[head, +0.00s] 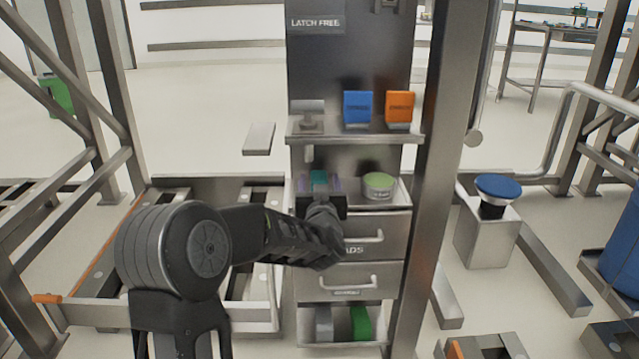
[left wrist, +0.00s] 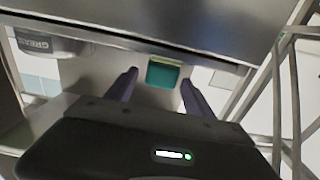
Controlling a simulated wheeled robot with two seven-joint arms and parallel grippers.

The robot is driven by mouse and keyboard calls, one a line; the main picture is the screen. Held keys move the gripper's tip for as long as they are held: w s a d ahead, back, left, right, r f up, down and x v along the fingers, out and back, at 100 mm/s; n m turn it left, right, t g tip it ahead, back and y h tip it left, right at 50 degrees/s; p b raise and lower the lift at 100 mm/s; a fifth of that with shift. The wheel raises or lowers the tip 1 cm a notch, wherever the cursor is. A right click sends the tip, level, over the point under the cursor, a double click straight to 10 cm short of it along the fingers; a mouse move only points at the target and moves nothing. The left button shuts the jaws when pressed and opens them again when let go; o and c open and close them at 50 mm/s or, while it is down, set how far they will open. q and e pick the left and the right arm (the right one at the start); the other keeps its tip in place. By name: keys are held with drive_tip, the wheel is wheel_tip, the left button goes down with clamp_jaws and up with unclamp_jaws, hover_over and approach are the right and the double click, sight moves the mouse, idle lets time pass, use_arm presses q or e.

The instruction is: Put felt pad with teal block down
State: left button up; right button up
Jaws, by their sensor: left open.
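The teal block (head: 319,177) is on the upper ledge of the drawer unit, left of a green-topped tin. It also shows in the left wrist view (left wrist: 163,75), just beyond and between the fingertips. My left gripper (head: 320,186) is open, its two purplish fingers on either side of the block with gaps on both sides; it also shows in the left wrist view (left wrist: 158,84). I cannot make out the felt pad apart from the block. My gripper body hides the ledge's front in the head view. My right gripper is not in view.
The green-topped tin (head: 379,185) stands close right of the gripper. A shelf (head: 350,137) with a blue box (head: 357,107) and an orange box (head: 399,107) hangs above. Drawers with handles (head: 348,281) lie below. A steel post (head: 440,150) stands at right.

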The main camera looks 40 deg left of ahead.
use_arm(q)
drive_tip(key=shift+r, duration=0.25)
drive_tip(key=p+v, duration=0.3)
drive_tip(key=v, duration=0.9)
idle(0.5)
